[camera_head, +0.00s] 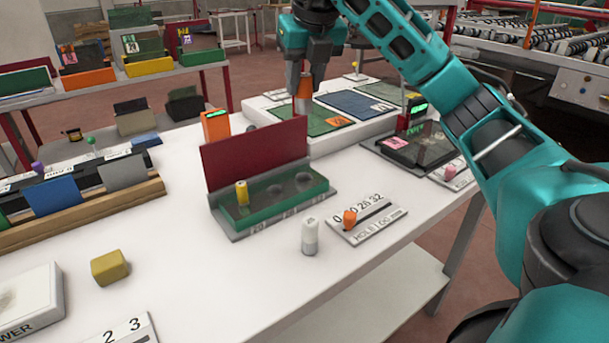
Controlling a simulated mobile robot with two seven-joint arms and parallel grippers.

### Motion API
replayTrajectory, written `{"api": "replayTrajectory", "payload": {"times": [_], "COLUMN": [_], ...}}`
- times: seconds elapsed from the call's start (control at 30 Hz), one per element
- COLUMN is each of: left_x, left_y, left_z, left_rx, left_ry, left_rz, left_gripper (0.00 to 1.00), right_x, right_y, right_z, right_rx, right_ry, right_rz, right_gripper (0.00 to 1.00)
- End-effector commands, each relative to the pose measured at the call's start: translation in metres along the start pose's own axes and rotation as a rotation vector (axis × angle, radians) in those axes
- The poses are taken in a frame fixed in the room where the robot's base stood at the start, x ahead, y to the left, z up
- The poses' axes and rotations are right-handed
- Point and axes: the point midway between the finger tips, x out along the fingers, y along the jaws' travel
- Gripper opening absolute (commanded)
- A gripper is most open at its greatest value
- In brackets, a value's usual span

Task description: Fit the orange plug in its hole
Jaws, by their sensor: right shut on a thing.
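My right gripper (308,68) points down at the top middle, above the white raised block at the back of the bench. It is shut on an orange-brown plug (303,97), whose lower part shows below the fingers. The plug is upright over the near-left part of a green panel (318,119); I cannot tell if it touches, and no hole shows under it. A green tray (268,208) with a dark red back wall holds a yellow plug (242,193) and shows round recesses in its top. My left gripper is not in view.
A white-grey cylinder (310,236) and a hole log card (367,221) with an orange slider stand right of the tray. An orange device (215,127) stands behind it. A yellow block (109,266) lies at front left. The front middle bench is clear.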

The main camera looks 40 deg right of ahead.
Motion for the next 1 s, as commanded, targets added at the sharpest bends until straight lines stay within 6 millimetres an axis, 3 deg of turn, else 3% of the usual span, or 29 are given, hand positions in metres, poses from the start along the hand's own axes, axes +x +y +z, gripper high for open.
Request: {"api": "replayTrajectory", "payload": {"times": [0.03,0.23,0.4,0.67,0.9,1.0], "left_x": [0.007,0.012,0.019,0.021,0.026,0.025], "left_y": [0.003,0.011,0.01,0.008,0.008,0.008], "left_z": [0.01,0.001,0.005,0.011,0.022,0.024], "left_rx": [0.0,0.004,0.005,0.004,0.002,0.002], "left_ry": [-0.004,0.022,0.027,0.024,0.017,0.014], "left_rz": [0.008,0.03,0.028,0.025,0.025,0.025], "left_gripper": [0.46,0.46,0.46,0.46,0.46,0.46], "right_x": [0.023,0.069,0.101,0.118,0.151,0.153], "right_y": [0.0,-0.001,-0.001,0.0,0.0,0.0], "right_z": [-0.01,-0.029,-0.042,-0.049,-0.063,-0.064], "right_rx": [-0.002,-0.001,-0.001,0.0,0.0,0.0], "right_ry": [0.004,0.004,0.001,-0.001,0.0,-0.002], "right_rz": [-0.001,-0.004,-0.001,0.0,-0.001,0.0], "right_gripper": [0.0,0.0,0.0,0.0,0.0,0.0]}}
